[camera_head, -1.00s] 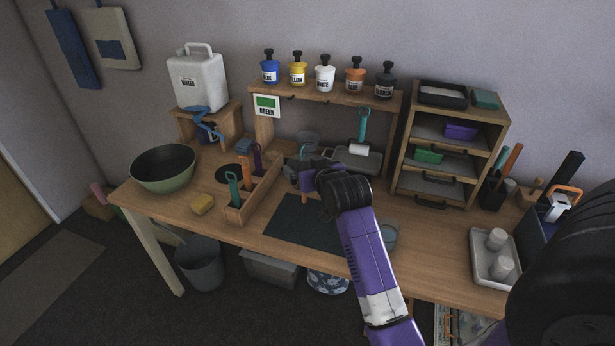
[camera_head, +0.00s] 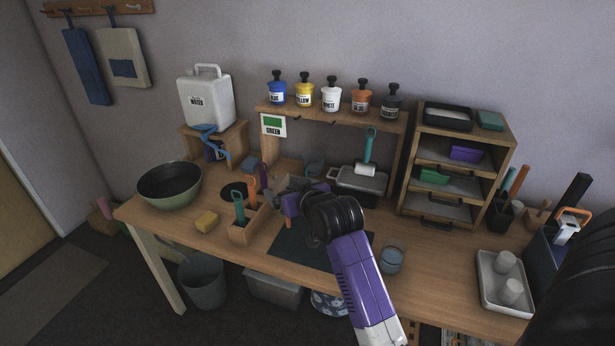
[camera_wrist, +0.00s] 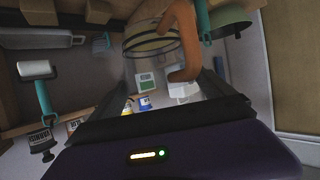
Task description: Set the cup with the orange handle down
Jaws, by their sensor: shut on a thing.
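The cup with the orange handle shows in the wrist view as a clear cup (camera_wrist: 150,68) with a dark-banded rim and an orange handle (camera_wrist: 186,42) on its right. It sits between my fingers, in front of the dark palm. In the head view my gripper (camera_head: 277,199) is over the workbench, just right of the tool caddy and above the left part of the dark mat (camera_head: 305,250). A small orange piece (camera_head: 289,222), probably the handle, shows below it. The cup's body and base are hard to make out there.
The wooden caddy (camera_head: 244,235) with upright tools stands close to the left of my gripper. A yellow sponge (camera_head: 207,221) and green bowl (camera_head: 170,198) lie farther left. A glass (camera_head: 391,258) stands right of the mat. A white tray (camera_head: 487,292) holds two white cylinders. Shelves stand behind.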

